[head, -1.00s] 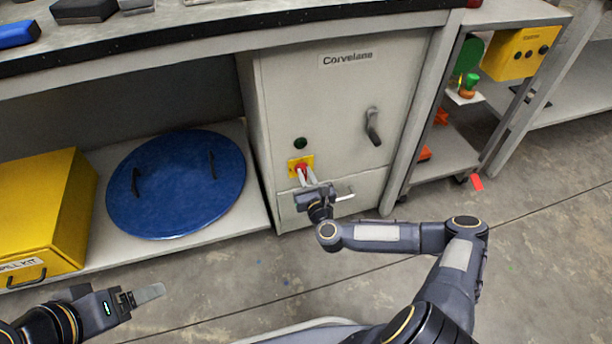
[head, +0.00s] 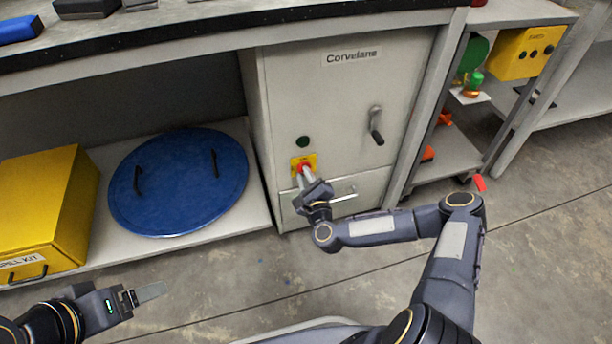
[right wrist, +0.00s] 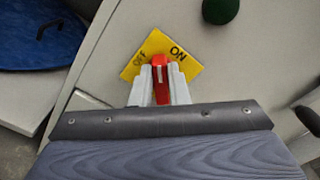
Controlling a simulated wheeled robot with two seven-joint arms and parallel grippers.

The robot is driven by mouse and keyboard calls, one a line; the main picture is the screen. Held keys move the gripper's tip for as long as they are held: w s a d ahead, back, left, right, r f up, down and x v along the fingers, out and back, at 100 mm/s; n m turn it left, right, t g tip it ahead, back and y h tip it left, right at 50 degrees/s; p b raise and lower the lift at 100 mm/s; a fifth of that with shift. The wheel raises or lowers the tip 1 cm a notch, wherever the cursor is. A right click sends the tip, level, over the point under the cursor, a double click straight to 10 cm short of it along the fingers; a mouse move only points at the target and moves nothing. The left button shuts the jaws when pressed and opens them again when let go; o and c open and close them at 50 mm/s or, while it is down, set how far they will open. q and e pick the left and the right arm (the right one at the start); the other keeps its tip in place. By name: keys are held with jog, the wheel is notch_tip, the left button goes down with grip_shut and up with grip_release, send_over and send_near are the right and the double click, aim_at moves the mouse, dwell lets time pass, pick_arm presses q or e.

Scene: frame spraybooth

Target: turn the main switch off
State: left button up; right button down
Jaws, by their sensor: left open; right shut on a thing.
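The main switch is a red handle (head: 303,167) on a yellow plate (head: 312,160) on the front of the grey cabinet (head: 335,105). In the right wrist view the red handle (right wrist: 160,70) stands between my two pale fingers, and the yellow plate (right wrist: 186,67) reads OFF at left and ON at right. The plate looks tilted there; the handle points between the two words. My right gripper (right wrist: 160,88) is shut on the handle and hides its lower part. My left gripper (head: 150,292) is open and empty over the floor at lower left.
A dark green round knob or lamp (head: 303,142) sits above the switch. A lever handle (head: 376,126) and a drawer handle (head: 343,194) stick out from the cabinet. A blue round lid (head: 180,195) and a yellow spill kit box (head: 45,205) are on the shelf at left.

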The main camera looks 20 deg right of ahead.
jog(key=shift+a+f+n, duration=0.1)
jog(key=shift+f+n, duration=0.1)
jog(key=shift+n, duration=1.35)
jog(key=shift+a+f+n, duration=0.1)
jog(key=shift+f+n, duration=0.1)
jog(key=shift+n, duration=1.3)
jog(key=shift+a+f+n, duration=0.1)
jog(key=shift+f+n, duration=0.1)
jog(key=shift+n, duration=1.35)
jog(key=c, duration=1.4)
grip_release()
jog(key=s+p, duration=0.2)
jog(key=s, duration=0.6)
jog(key=shift+d, duration=0.15)
